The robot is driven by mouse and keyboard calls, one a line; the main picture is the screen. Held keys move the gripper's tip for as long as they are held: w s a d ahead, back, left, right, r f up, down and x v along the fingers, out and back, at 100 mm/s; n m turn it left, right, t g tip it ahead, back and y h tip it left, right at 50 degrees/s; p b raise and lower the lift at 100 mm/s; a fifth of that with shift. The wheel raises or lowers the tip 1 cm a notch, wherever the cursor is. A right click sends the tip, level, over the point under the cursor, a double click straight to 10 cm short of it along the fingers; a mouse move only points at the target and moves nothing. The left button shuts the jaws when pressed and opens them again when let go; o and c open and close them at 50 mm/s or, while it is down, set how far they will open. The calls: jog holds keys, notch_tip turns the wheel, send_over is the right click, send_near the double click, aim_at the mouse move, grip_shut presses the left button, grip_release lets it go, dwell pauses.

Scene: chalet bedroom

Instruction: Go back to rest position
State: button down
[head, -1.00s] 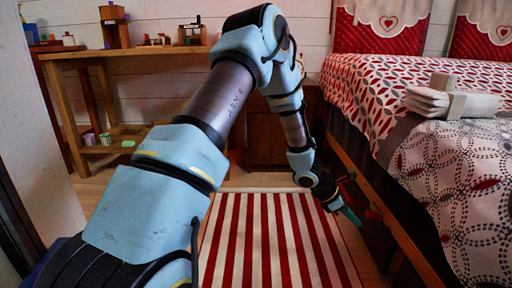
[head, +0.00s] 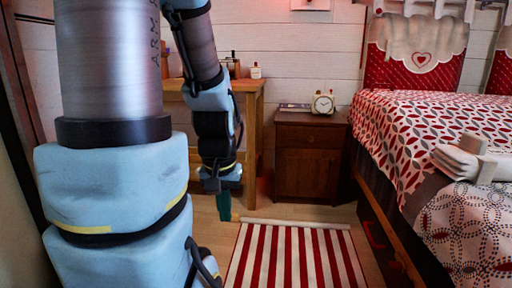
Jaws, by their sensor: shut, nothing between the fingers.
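My arm, light blue and grey, fills the left of the head view and bends down at its far end. My gripper (head: 224,206) hangs there pointing down, its teal fingertips together with nothing visible between them. It is above the wooden floor, just left of the near striped rug and in front of the wooden table. The gripper is small in this view.
A red and white striped rug (head: 296,256) lies on the floor. A dark wooden nightstand (head: 307,160) with a clock (head: 322,103) stands behind it. The bed (head: 400,150) is at the right with folded towels (head: 468,160). A wooden table (head: 252,125) is partly hidden by my arm.

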notch_tip(320, 180, up, 37)
jog(key=p, duration=3.6)
jog(key=shift+w+d+r, duration=0.15)
jog(key=shift+w+d, duration=0.05)
